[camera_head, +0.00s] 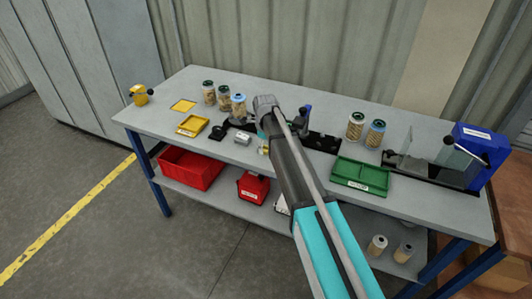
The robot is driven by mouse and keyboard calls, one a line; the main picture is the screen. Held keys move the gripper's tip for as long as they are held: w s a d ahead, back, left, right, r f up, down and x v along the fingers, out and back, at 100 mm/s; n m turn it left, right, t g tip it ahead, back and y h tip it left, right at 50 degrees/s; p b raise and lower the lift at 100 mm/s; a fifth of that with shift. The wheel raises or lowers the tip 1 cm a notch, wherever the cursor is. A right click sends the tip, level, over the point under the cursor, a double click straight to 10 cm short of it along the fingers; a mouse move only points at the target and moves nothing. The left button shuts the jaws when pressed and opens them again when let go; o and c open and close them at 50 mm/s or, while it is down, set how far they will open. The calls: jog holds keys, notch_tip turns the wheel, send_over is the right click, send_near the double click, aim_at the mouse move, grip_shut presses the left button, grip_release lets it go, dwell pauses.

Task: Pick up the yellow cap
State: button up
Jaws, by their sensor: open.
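I cannot single out the yellow cap for sure. A small pale yellow piece (263,151) shows on the workbench just left of my arm, partly covered by it and too small to identify. Other yellow things are a shallow yellow tray (192,125) with a label, a flat yellow square (183,105) behind it, and a yellow block with a black knob (140,95) at the bench's far left. My arm reaches up from the bottom right over the middle of the bench. My gripper's fingers are hidden behind the arm.
Several filled jars (224,98) stand at the back left; two more (355,125) stand right of my arm. A green tray (361,176) lies at front right, beside a blue machine (482,153). The lower shelf holds a red bin (190,168). Bare bench shows at front left.

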jog(key=shift+f, duration=0.35)
dwell(0.4)
jog(key=c, duration=0.8)
